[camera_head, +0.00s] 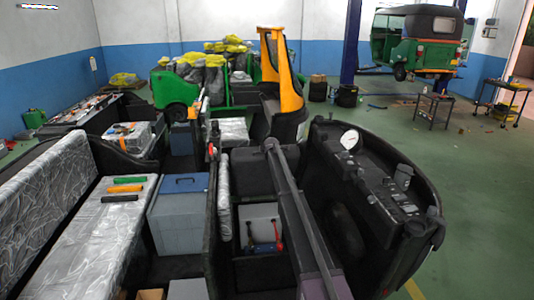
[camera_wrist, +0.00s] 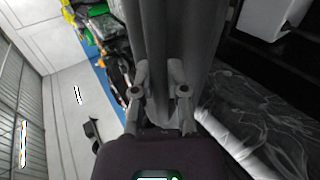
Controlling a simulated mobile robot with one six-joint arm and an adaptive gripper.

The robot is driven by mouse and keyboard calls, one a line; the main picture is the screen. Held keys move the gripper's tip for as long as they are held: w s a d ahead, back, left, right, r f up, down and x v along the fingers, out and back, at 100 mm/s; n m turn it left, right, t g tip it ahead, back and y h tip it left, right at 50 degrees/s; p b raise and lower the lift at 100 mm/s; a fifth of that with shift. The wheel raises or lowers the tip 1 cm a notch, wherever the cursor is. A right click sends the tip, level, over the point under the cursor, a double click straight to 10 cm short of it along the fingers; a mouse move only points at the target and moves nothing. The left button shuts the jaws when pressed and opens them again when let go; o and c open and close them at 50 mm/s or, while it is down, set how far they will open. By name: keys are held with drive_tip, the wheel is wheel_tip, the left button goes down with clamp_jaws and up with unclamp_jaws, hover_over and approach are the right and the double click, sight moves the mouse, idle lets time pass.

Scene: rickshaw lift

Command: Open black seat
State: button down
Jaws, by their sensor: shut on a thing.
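My gripper (camera_wrist: 160,98) is shut on a long dark grey piece (camera_wrist: 168,45) that runs straight away from it in the wrist view. This looks like the raised edge of the black seat. In the head view a long dark edge (camera_head: 289,191) slants from the middle to the bottom and looks like that seat tilted up. My fingertips cannot be made out in the head view.
The dashboard (camera_head: 385,195) stands close on the right. Left are a grey toolbox (camera_head: 181,214) and a patterned bench (camera_head: 85,250) with coloured bars. Patterned upholstery (camera_wrist: 265,120) and a white box (camera_wrist: 275,18) lie right of my gripper. Green floor (camera_head: 490,200) is free at far right.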

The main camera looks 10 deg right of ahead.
drive_tip(key=shift+d, duration=0.1)
drive_tip(key=c, duration=0.6)
unclamp_jaws()
drive_tip(key=shift+c, duration=0.2)
drive_tip(key=shift+s, duration=0.1)
drive_tip(key=shift+r, duration=0.1)
drive_tip(key=s+r+p, duration=1)
drive_tip(key=r+p, duration=0.2)
idle(1.5)
idle(0.5)
drive_tip(key=s+f+m+g+b, duration=0.3)
drive_tip(key=s+f+m, duration=0.3)
drive_tip(key=s, duration=1.4)
drive_tip(key=s+f+m+g+b, duration=0.3)
drive_tip(key=s+f+m, duration=0.3)
drive_tip(key=s, duration=1.5)
drive_tip(key=s+f+m+g+b, duration=0.3)
drive_tip(key=s+f+m+g, duration=0.2)
drive_tip(key=s, duration=1.5)
drive_tip(key=shift+s+f+m+b, duration=0.15)
drive_tip(key=shift+f+m+b, duration=0.25)
drive_tip(key=shift+f+m, duration=0.15)
